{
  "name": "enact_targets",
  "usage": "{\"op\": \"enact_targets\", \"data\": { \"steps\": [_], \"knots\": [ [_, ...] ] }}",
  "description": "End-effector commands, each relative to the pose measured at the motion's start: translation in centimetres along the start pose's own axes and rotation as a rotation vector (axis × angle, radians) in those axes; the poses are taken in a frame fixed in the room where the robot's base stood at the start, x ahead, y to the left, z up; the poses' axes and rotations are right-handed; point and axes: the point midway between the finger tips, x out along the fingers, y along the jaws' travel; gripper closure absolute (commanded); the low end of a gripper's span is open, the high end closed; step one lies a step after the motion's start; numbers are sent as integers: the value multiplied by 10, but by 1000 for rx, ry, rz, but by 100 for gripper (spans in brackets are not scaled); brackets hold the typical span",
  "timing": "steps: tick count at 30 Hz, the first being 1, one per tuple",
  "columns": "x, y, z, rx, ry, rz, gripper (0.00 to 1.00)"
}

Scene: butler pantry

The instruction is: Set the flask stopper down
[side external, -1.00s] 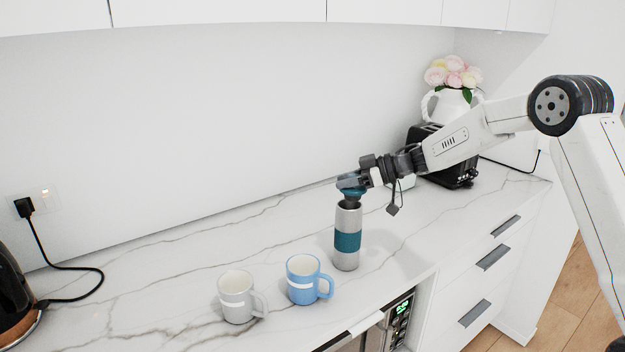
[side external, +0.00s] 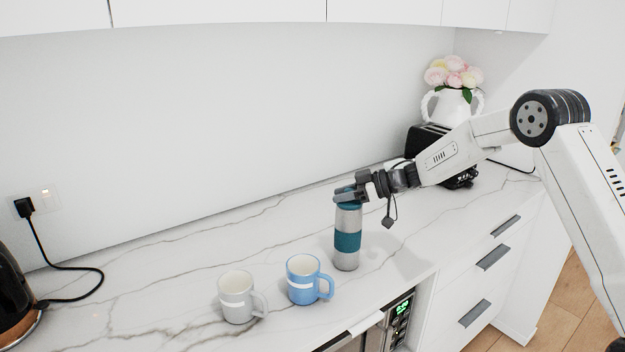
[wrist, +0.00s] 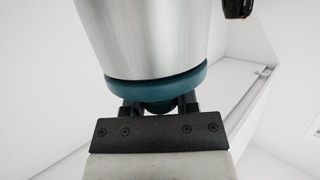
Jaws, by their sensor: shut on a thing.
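The steel flask (side external: 346,223) with its teal sleeve stands upright on the marble counter. The teal stopper (side external: 348,207) is at the flask's mouth, in line with its body. My gripper (side external: 346,194) is at the flask's top, shut on the stopper and partly hiding it in the side view. In the wrist view, the fingers of my gripper (wrist: 160,106) are on either side of the stopper's small knob. The stopper's wide teal rim (wrist: 155,84) meets the end of the steel flask body (wrist: 140,40) there. Whether it is fully seated I cannot tell.
A blue mug (side external: 302,287) and a light grey mug (side external: 236,304) stand left of the flask, near the front edge. A black toaster (side external: 428,140) and a white flower vase (side external: 451,106) are at the back right. The counter's left middle is clear.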

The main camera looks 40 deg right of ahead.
Motion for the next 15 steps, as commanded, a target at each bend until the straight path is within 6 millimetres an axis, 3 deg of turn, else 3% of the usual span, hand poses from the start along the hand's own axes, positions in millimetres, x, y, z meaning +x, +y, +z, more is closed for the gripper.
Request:
{"op": "enact_targets", "data": {
  "steps": [3,4,7,15],
  "knots": [
    [1,0,3,1,0,0,100],
    [1,0,3,0,0,0,60],
    [1,0,3,0,0,0,28],
    [1,0,3,0,0,0,28]
  ]
}}
